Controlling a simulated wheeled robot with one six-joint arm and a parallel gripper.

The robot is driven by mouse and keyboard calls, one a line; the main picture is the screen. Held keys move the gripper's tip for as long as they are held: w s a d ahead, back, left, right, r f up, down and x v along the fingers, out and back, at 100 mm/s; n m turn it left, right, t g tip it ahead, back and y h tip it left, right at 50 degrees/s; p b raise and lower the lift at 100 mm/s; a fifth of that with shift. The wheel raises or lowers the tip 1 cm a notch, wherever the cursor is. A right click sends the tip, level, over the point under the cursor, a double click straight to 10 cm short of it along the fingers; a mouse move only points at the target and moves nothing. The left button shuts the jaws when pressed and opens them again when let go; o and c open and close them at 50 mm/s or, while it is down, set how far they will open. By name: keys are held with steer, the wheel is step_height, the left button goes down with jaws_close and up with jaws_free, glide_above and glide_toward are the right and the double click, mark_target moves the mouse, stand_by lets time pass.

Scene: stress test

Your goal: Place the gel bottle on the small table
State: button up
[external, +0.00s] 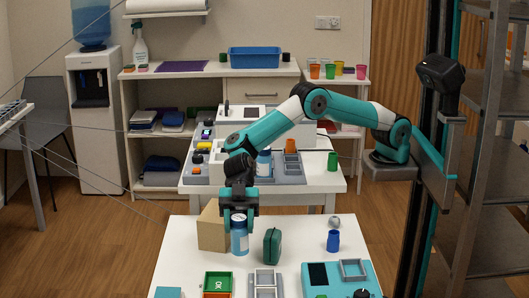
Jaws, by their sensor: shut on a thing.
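My gripper (239,213) is shut on the upper part of a blue bottle with a pale label (239,238), which looks like the gel bottle. The bottle is upright over the white front table (185,250); I cannot tell whether its base touches the top. A similar blue and white bottle (264,164) stands on the grey tray of the table behind. Which of the tables is the small table is not clear from this view. My gripper hides the bottle's top.
A cardboard box (211,228) stands just left of the bottle, and a dark green case (272,246) just right.

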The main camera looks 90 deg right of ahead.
mark_target(239, 242)
steer(key=shift+f, duration=2.15)
steer(key=shift+f, duration=0.15)
steer(key=o, duration=1)
